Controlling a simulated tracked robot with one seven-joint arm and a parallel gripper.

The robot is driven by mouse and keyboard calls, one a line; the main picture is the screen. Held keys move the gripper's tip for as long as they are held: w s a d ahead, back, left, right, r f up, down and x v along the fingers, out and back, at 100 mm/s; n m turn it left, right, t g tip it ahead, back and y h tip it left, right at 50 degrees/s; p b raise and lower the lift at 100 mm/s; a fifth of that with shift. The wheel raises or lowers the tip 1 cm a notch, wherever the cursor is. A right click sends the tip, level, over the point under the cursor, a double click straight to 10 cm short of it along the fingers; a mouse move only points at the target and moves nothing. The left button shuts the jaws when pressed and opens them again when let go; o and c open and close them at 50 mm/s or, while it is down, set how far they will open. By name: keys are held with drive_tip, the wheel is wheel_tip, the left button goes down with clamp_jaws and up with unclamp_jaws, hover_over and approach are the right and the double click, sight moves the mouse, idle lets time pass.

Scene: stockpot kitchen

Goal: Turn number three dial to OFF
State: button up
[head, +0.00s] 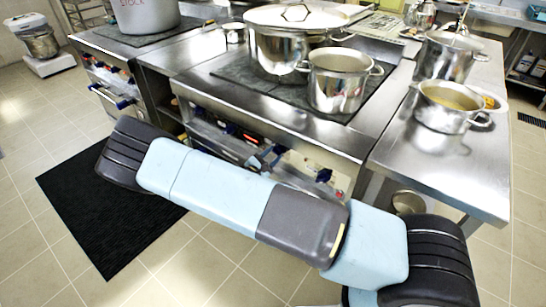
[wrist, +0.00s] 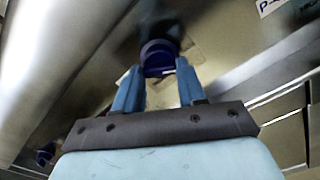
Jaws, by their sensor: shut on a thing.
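A dark blue round dial (wrist: 157,52) sits on the metal front panel in the wrist view. My gripper (wrist: 158,70) has its two blue fingers on either side of this dial and is shut on it. I cannot read a number or an OFF mark beside it. In the head view my gripper (head: 266,159) is small at the stove's front panel, partly hidden by my arm. Another blue dial (head: 324,175) shows on the panel to its right. A further blue dial (wrist: 46,153) is at the lower left of the wrist view.
A big lidded pot (head: 283,48) and a smaller pot (head: 337,88) stand on the stove above the panel. A steel side table (head: 440,165) with pots is at the right. A black mat (head: 100,225) lies on the floor at left.

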drive_tip(key=n, duration=2.4)
drive_tip(key=shift+f, duration=0.15)
drive_tip(key=shift+s, duration=0.1)
idle(0.4)
drive_tip(key=o, duration=1.1)
drive_tip(key=shift+c, duration=0.2)
drive_tip(key=v, duration=1.3)
drive_tip(key=shift+s+a, duration=0.2)
